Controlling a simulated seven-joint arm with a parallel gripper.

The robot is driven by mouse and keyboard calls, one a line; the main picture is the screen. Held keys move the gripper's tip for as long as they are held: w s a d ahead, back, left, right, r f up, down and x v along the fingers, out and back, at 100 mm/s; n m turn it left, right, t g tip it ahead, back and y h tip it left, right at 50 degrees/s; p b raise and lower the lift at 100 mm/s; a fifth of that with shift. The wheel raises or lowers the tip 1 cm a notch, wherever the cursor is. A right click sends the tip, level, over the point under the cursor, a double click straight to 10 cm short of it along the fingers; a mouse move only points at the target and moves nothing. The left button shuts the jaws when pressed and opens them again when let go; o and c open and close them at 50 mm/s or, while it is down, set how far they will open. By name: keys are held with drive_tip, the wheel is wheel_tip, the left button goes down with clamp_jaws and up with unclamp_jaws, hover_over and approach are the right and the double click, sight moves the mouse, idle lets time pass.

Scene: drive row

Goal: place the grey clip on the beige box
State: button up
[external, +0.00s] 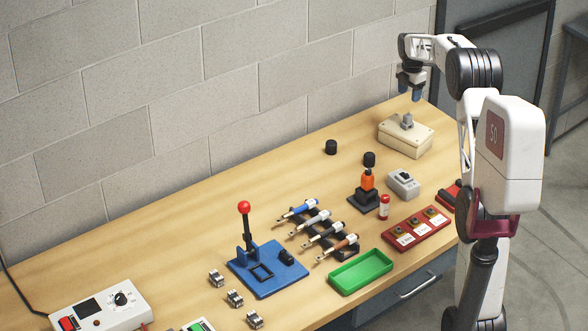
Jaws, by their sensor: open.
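The beige box (405,138) stands at the far right end of the bench, near the wall. A small grey piece (407,121) sits upright on its top; it looks like a clip, but it is too small to be sure. My gripper (411,90) is open and empty just above this piece, with a small gap between them. Several grey metal clips, one of them nearest the blue base (216,278), stand in a row at the front left of the bench.
A blue base with a red-knobbed lever (244,208), a rack of screwdriver-like tools (325,232), a green tray (361,272), a red label tray (417,229) and an orange-black tool (367,180) fill the middle. A black cap (331,147) stands near the wall. The back left is clear.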

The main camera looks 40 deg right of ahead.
drive_tip(key=s+a+r+m, duration=0.35)
drive_tip(key=s+a, duration=0.35)
drive_tip(key=a, duration=0.4)
drive_tip(key=s+a+r+m+t, duration=0.1)
drive_tip(key=s+a+r+m, duration=0.2)
drive_tip(key=s+a+r, duration=0.5)
drive_tip(key=s+a+r+m, duration=0.1)
drive_tip(key=s+a+m, duration=0.35)
drive_tip(key=a, duration=0.85)
drive_tip(key=s+a+f+m, duration=0.2)
drive_tip(key=s+a, duration=0.3)
drive_tip(key=s, duration=0.5)
drive_tip(key=s+a+f+m+t, duration=0.1)
drive_tip(key=s+a, duration=0.4)
drive_tip(key=s, duration=0.5)
drive_tip(key=s+a+f+m, duration=0.3)
drive_tip(key=s+a+m, duration=0.1)
drive_tip(key=s, duration=0.6)
drive_tip(key=shift+a+t, duration=0.3)
drive_tip(key=shift+a, duration=0.4)
